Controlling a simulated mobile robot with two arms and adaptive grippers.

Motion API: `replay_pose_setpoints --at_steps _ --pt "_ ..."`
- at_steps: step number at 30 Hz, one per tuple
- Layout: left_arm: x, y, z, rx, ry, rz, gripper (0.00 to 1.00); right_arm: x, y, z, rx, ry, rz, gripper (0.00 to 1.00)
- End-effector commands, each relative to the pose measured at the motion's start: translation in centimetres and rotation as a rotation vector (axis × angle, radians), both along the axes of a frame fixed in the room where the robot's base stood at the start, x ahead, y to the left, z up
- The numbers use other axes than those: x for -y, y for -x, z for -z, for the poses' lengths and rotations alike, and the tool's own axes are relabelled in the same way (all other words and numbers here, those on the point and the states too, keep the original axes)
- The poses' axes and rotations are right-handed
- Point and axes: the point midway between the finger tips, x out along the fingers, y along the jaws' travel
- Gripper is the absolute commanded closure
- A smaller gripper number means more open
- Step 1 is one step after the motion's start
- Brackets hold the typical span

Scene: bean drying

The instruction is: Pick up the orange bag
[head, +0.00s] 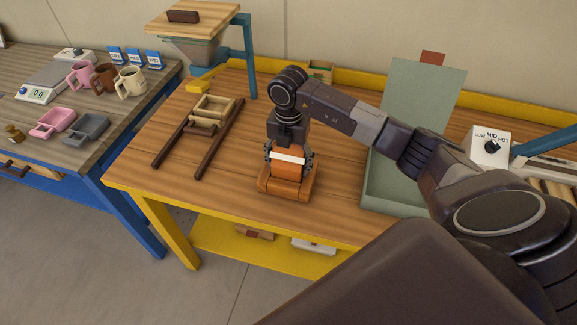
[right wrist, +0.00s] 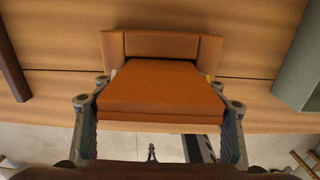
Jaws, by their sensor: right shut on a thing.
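The orange bag (head: 289,170) is upright on the wooden workbench (head: 232,205), in or on a low brown wooden holder (head: 285,191). It has a white band near its top. My right gripper (head: 289,156) points down from above with its fingers on either side of the bag, shut on it. In the right wrist view the orange bag (right wrist: 160,88) fills the space between the two fingers of the right gripper (right wrist: 160,104). The holder (right wrist: 165,44) shows behind it. I cannot tell whether the bag is clear of the holder. My left gripper is not in view.
A wooden frame with two dark rails (head: 220,137) lies left of the bag. A grey-green tray (head: 377,199) with an upright panel stands close on the right. A knob box (head: 491,147) is farther right. Mugs and scoops sit on the left table (head: 40,100).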

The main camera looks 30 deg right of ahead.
Motion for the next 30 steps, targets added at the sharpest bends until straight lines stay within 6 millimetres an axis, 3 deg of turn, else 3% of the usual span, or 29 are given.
replay_pose_setpoints --at_steps 3,12,17,23,30 --pt "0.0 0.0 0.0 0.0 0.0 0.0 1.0 0.0 0.2 0.2 -0.006 0.0 -0.001 0.68" --pt "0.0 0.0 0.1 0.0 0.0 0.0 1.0 -0.1 0.2 0.1 -0.005 0.0 -0.001 0.69" --pt "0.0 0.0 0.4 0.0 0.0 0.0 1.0 -0.1 0.0 -1.0 -0.002 -0.001 -0.001 0.69" --pt "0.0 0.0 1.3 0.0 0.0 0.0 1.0 0.0 -0.1 -4.1 0.002 0.001 0.0 0.69" --pt "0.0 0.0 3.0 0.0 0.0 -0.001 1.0 0.0 -0.2 -10.2 0.008 0.0 -0.001 0.69"
